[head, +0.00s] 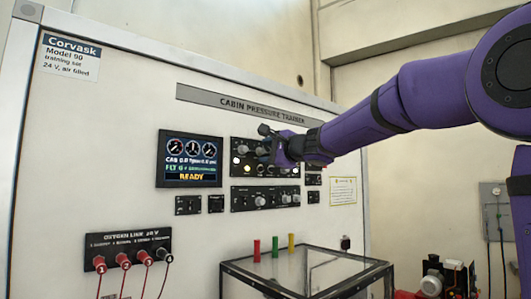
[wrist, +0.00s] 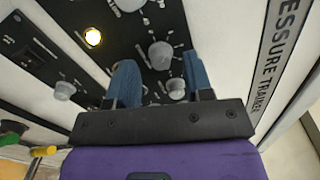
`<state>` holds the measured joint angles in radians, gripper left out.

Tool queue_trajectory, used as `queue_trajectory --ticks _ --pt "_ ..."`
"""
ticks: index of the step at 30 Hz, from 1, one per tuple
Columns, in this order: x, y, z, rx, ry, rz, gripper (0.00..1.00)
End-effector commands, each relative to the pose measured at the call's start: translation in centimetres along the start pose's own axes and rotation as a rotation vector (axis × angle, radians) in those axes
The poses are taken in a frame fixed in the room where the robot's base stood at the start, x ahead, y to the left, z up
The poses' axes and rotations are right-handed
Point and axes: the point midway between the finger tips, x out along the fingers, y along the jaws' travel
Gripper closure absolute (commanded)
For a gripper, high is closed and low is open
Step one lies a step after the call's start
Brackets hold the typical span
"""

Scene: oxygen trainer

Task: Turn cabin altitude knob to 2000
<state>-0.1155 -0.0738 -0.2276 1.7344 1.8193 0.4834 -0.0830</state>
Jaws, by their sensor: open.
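My gripper (wrist: 160,78) is open, its two blue fingers pointing at the upper black control panel (head: 240,143). In the wrist view a large grey knob (wrist: 160,55) lies between and just beyond the fingertips. A smaller grey knob (wrist: 176,88) shows between the fingers, nearer the right one. I cannot tell whether either finger touches a knob. The labels and scale marks are too small to read, so I cannot tell which knob is cabin altitude or its setting. In the head view my gripper (head: 272,152) hides part of this panel. The display (head: 190,158) shows three dials and READY.
A lower knob panel (head: 265,198) sits just below. A lit yellow lamp (wrist: 93,37) is beside the knobs. An oxygen panel (head: 128,243) with red plugs is at lower left. A glass-topped case (head: 300,268) with coloured cylinders stands below, in front of the board.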

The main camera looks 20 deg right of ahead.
Motion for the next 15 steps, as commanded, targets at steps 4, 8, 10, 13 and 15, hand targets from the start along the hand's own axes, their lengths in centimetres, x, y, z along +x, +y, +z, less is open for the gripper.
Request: queue_trajectory --ticks 4,8,10,13,15 --pt "-2.7 -0.1 0.0 0.001 0.002 -0.003 0.53" --pt "-5.2 -0.1 0.0 -0.001 0.002 -0.002 0.53" --pt "-6.4 -0.1 0.0 0.001 0.002 -0.002 0.53" --pt "-7.8 0.0 0.0 0.001 0.002 -0.001 0.53" --pt "-8.6 -0.1 0.0 0.0 0.002 -0.002 0.53"
